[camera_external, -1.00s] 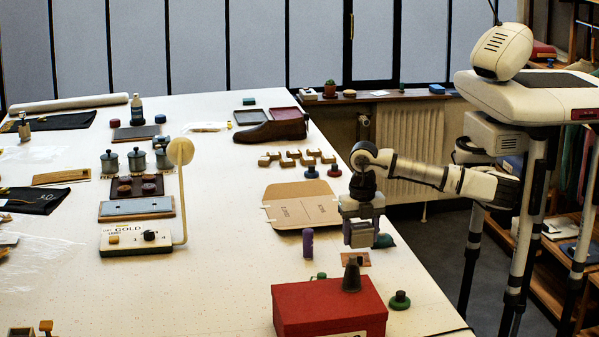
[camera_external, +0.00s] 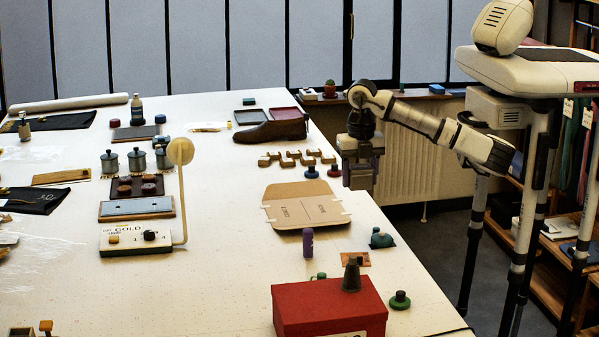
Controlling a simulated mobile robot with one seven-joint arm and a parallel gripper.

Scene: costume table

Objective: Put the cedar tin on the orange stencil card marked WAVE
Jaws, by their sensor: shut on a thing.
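My gripper (camera_external: 357,184) is raised over the table's right edge, beyond the folded cardboard sheet. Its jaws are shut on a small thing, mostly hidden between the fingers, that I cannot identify. A small orange-brown card (camera_external: 355,259) lies flat near the right edge, behind the red box; its marking is too small to read. My gripper is well above and behind this card. I cannot pick out the cedar tin by any label.
A purple cylinder (camera_external: 308,243) stands left of the card, and a teal lump (camera_external: 381,239) lies right behind it. The cardboard sheet (camera_external: 305,205) lies flat. The table's middle is mostly clear.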

